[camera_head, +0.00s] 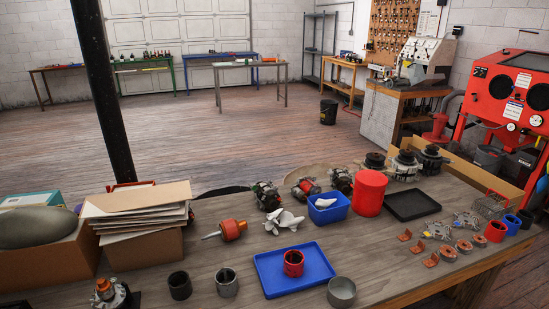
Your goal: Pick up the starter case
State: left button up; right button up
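I cannot tell for sure which part is the starter case; several open cylinders fit the look. A red hollow cylinder (293,263) stands upright on a blue tray (262,280) at the front of the workbench (215,257). A black hollow cylinder (180,286) and a grey one (227,284) stand upright left of the tray. A wide, short grey ring (341,292) is to the right of the tray, at the bench's front. Neither of my grippers is in view.
A box with stacked cardboard sheets (140,208) stands at left. A blue bin (328,208), a red canister (370,193), a black tray (411,205) and several alternator parts crowd the back and right. An orange-topped part (107,292) is front left.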

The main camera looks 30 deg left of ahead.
aim_at(177, 278)
jog(key=l+u, duration=0.1)
jog(key=u, duration=1.9)
